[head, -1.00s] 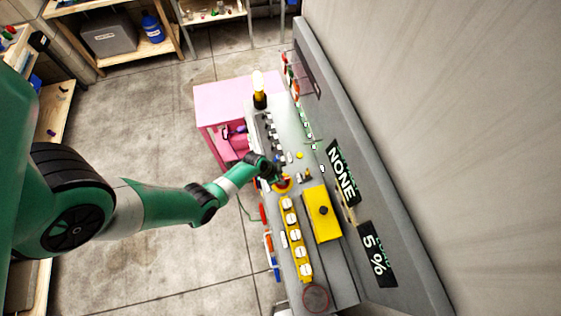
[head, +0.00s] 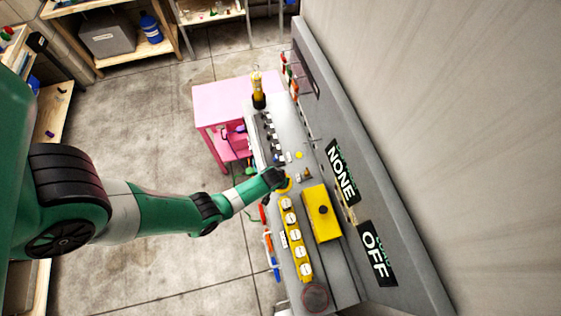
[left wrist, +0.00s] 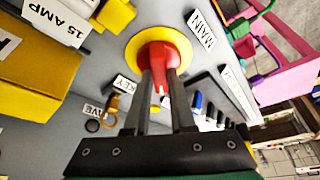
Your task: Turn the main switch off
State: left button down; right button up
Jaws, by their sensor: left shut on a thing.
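The main switch is a red handle on a yellow disc, beside a label reading MAIN (left wrist: 202,30). In the left wrist view the handle (left wrist: 157,56) sits between the two fingers of my left gripper (left wrist: 161,78), which is shut on it. In the head view my left gripper (head: 282,183) covers most of the switch, and only part of its yellow disc (head: 287,189) shows. My right gripper is in neither current view.
The grey panel holds a yellow box (head: 321,214), a yellow strip of white knobs (head: 295,240) and an unlit beacon (head: 258,88). Displays read NONE (head: 341,172) and OFF (head: 377,253). A pink table (head: 220,104) stands behind; floor to the left is clear.

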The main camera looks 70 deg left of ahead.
pick_arm(q)
jog(key=n+g, duration=0.1)
jog(key=n, duration=0.1)
jog(key=shift+w+d+n+y, duration=0.1)
jog(key=shift+n+y, duration=0.2)
jog(key=shift+n, duration=0.1)
jog(key=shift+w+n+g+p, duration=0.1)
jog(key=shift+n+g+p, duration=0.5)
jog(key=shift+n, duration=1.6)
jog(key=shift+g, duration=0.3)
jog(key=c, duration=0.8)
grip_release()
jog(key=shift+o, duration=0.2)
jog(key=shift+r, duration=0.15)
